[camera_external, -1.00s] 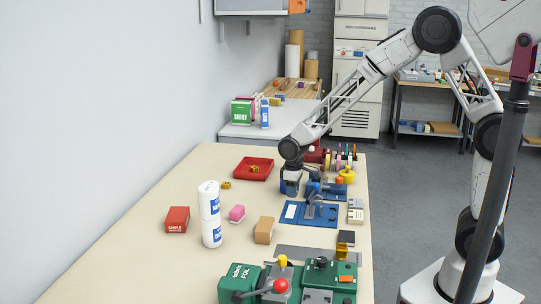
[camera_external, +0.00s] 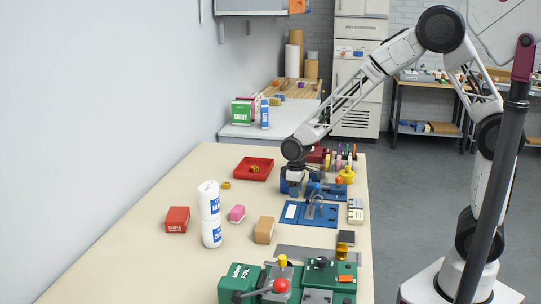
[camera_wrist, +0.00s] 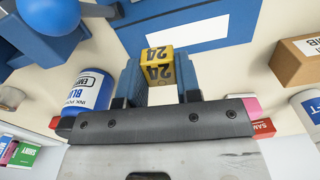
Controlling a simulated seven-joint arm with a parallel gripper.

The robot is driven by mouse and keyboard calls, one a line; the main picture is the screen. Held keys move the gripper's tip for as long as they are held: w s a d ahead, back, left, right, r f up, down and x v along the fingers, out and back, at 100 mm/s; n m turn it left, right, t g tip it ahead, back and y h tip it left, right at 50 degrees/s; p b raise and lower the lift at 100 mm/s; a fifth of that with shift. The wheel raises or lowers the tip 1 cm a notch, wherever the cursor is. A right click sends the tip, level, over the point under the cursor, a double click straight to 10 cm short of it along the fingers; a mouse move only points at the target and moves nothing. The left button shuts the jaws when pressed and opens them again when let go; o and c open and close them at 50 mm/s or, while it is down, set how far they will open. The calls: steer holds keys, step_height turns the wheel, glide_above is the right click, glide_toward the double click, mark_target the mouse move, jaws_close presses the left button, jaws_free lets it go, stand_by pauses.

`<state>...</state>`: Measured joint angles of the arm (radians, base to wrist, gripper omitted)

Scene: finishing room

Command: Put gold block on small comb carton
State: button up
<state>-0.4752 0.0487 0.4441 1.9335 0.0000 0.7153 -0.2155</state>
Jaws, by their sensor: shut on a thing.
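My gripper (camera_wrist: 159,72) has its blue fingers shut on a small gold block (camera_wrist: 157,66) marked 24 in the wrist view. In the external view my gripper (camera_external: 296,184) is over the far right part of the table, by the blue press; the held block cannot be made out there. A brown carton (camera_external: 264,230), the likely comb carton, stands nearer on the table, apart from my gripper. It also shows at the right of the wrist view (camera_wrist: 298,62), its label partly cut off.
A blue ink pot (camera_wrist: 92,92) is close beside my gripper. The table's left side is clear.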

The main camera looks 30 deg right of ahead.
steer(key=shift+s+a+r, duration=0.2)
steer(key=shift+s+a, duration=0.15)
steer(key=shift+s, duration=0.15)
steer(key=s+a+r+n, duration=0.2)
steer(key=s+a, duration=0.2)
steer(key=s, duration=0.6)
steer(key=s+a+r+n, duration=0.3)
steer(key=s+a, duration=0.1)
steer(key=s, duration=0.6)
steer(key=shift+n, duration=0.3)
steer(key=shift+f, duration=0.1)
glide_above(265, 224)
steer(key=shift+f, duration=0.75)
steer(key=shift+f, duration=1.75)
steer(key=shift+f, duration=0.1)
